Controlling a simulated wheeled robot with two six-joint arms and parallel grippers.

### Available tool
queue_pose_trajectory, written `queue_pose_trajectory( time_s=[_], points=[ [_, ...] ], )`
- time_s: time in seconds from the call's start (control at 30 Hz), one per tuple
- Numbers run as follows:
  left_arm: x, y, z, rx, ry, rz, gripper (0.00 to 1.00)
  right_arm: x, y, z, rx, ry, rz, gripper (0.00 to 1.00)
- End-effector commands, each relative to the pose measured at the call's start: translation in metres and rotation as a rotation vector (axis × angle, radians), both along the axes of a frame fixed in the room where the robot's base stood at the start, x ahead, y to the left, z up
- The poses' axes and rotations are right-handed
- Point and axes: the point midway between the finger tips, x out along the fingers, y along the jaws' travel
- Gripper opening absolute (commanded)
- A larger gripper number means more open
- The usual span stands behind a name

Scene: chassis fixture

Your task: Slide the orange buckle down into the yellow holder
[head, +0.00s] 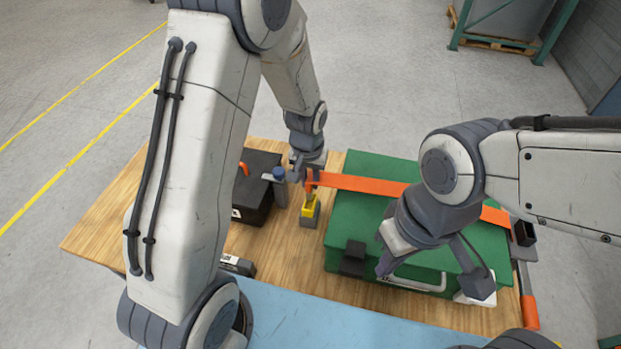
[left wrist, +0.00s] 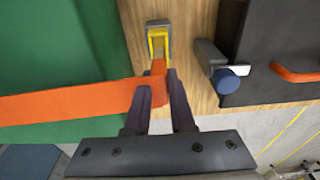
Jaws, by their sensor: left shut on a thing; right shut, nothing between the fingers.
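The orange buckle (head: 309,186) is at the left end of a flat orange strap (head: 365,184). My left gripper (head: 306,174) is shut on the buckle. In the left wrist view the buckle (left wrist: 158,68) stands out between the fingers (left wrist: 157,88), its tip pointing toward the holder. The yellow holder (head: 310,210) sits on a grey block on the wooden table, directly below the buckle in the head view; it also shows in the left wrist view (left wrist: 158,36). Whether the tip touches the holder, I cannot tell. My right gripper (head: 386,266) is shut and empty over the green case's front side.
The strap crosses the green case (head: 350,228). A black case (head: 256,190) with an orange handle stands left of the holder, with a blue-capped grey part (head: 279,174) between them. A long orange handle (head: 529,311) lies at the right table edge. Bare wood (head: 290,262) lies before the holder.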

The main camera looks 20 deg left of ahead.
Motion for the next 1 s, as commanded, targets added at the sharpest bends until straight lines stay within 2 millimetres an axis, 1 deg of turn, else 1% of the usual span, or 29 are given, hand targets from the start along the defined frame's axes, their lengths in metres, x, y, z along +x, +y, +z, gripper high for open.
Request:
queue_pose_trajectory(
  time_s=[0.03,0.07,0.33,0.4,0.5,0.6,1.0],
  points=[
    [0.000,0.000,-0.006,0.000,0.000,0.000,0.00,0.000,0.000,-0.005,0.000,0.000,-0.001,0.00],
    [0.000,0.000,-0.008,0.000,0.000,0.000,0.00,0.000,0.000,-0.007,0.000,0.000,-0.001,0.00],
    [0.000,0.000,-0.005,0.000,-0.001,0.000,0.00,0.000,0.000,-0.004,0.000,0.000,-0.001,0.00],
    [0.000,0.000,-0.004,0.000,0.000,0.000,0.00,0.000,0.000,0.000,0.000,0.000,0.000,0.00],
    [-0.002,0.000,-0.002,0.000,0.002,0.000,0.00,0.000,0.000,0.010,0.000,0.000,0.001,0.00],
    [-0.003,0.000,-0.004,0.000,0.002,0.000,0.00,0.000,0.000,0.017,0.000,0.000,0.003,0.00],
    [-0.003,0.000,-0.017,0.000,-0.001,0.000,0.00,0.000,0.000,0.006,0.000,0.000,0.002,0.00]
  ],
)
